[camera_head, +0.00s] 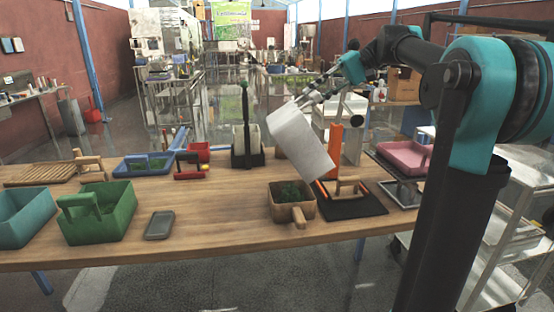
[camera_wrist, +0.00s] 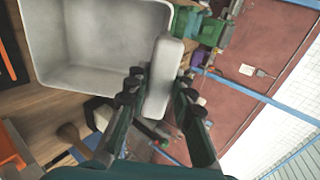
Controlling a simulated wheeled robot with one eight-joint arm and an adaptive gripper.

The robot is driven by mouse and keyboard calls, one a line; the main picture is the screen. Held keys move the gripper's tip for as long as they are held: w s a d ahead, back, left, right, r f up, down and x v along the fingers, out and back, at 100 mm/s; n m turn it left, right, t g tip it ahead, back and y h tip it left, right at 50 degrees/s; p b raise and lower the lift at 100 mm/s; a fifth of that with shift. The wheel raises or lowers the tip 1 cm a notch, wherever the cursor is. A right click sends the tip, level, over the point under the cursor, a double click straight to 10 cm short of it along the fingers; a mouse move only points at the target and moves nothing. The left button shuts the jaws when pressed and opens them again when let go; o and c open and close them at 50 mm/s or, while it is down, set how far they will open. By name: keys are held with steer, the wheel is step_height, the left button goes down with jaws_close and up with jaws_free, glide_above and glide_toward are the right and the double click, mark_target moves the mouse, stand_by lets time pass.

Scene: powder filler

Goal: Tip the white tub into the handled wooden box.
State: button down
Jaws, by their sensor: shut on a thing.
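The white tub (camera_head: 300,143) hangs in the air, steeply tilted, its lower end over the back right of the handled wooden box in the picture. My gripper (camera_head: 313,93) is shut on the tub's bar-like handle, which shows between the fingers (camera_wrist: 156,88) in the wrist view. The tub's inside (camera_wrist: 92,45) looks bare in the wrist view. The wooden box (camera_head: 303,211) stands upright near the table's front edge, its short handle pointing forward. Green leafy stuff lies in it. Whether the tub touches the box cannot be told.
A black tray (camera_head: 350,208) with a wooden-handled tool lies right of the box, an orange upright piece (camera_head: 334,150) behind. A grey dish (camera_head: 159,225), a green handled box (camera_head: 112,222) and a teal bin (camera_head: 22,222) stand left. The table between dish and wooden box is clear.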

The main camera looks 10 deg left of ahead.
steer(key=h, duration=0.1)
steer(key=r+t+h, duration=0.1)
steer(key=h, duration=0.3)
steer(key=shift+s+a+r, duration=0.1)
steer(key=shift+r, duration=0.3)
steer(key=h, duration=0.2)
steer(key=r+t+h, duration=0.1)
steer(key=h, duration=0.1)
steer(key=shift+h, duration=0.3)
steer(key=shift+r+t+h, duration=0.25)
steer(key=shift+t+h, duration=0.15)
steer(key=shift+h, duration=0.3)
